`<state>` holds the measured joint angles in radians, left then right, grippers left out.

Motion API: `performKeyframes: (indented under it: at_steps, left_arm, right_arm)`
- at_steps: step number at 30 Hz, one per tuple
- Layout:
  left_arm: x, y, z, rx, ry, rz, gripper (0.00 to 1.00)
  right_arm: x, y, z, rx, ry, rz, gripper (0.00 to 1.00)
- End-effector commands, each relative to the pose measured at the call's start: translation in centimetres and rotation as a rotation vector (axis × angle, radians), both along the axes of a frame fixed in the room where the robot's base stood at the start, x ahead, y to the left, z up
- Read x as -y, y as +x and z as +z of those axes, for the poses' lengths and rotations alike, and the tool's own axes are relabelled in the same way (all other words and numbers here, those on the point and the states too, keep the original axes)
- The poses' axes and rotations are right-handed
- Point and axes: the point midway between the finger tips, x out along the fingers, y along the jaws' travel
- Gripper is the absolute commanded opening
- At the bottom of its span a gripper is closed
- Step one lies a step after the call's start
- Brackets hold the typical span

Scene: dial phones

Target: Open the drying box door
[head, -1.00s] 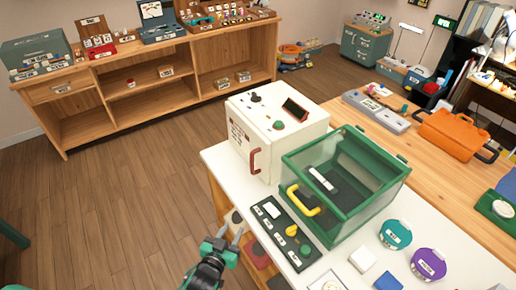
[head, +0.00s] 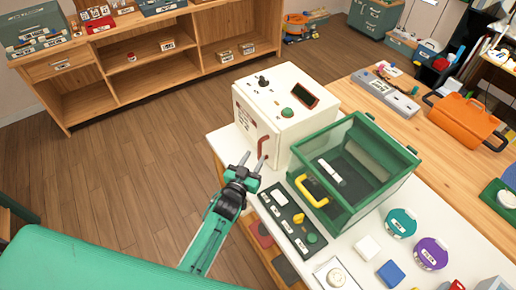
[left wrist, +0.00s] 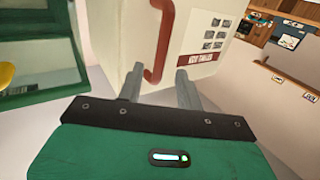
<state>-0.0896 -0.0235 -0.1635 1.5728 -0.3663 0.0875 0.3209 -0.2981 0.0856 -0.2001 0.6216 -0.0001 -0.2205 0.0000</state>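A white box (head: 285,112) with a red handle (head: 264,147) on its front door stands on the white table. The door looks shut. A green-framed clear box (head: 355,165) with a yellow handle (head: 311,190) stands beside it, also shut. My left gripper (head: 252,161) is open in front of the white box, close to the red handle. In the left wrist view, the red handle (left wrist: 160,45) shows between and beyond the two spread fingers (left wrist: 160,88), which do not grip it. Whether they touch it I cannot tell. My right gripper is not in view.
A dark switch panel (head: 293,219) with a yellow knob lies in front of the green box. Teal (head: 400,222) and purple (head: 430,252) round containers stand to the right. An orange case (head: 463,120) lies on the wooden table. The floor left of the table is clear.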

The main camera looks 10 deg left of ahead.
Motion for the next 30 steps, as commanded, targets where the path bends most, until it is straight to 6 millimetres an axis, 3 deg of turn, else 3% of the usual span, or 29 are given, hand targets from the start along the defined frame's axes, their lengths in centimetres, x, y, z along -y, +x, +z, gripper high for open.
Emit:
performKeyframes:
  at_steps: [3, 9, 20, 26, 30]
  left_arm:
    - [0.4, 1.9, 0.3, 0.0, 0.0, 0.0, 0.36]
    - [0.7, 3.6, 0.1, -0.001, 0.0, 0.0, 0.36]
    - [0.8, 4.1, 0.0, 0.0, 0.0, 0.0, 0.36]
    - [0.8, 4.1, 0.0, 0.0, 0.0, 0.0, 0.01]
    - [0.8, 4.0, 0.0, 0.0, 0.0, 0.0, 0.0]
  right_arm:
    - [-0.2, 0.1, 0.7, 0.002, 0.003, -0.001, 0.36]
    - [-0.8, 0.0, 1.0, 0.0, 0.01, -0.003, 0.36]
    - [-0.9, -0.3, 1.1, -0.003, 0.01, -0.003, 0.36]
    - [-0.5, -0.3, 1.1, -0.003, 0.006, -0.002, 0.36]
    - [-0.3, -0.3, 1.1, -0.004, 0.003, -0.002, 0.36]
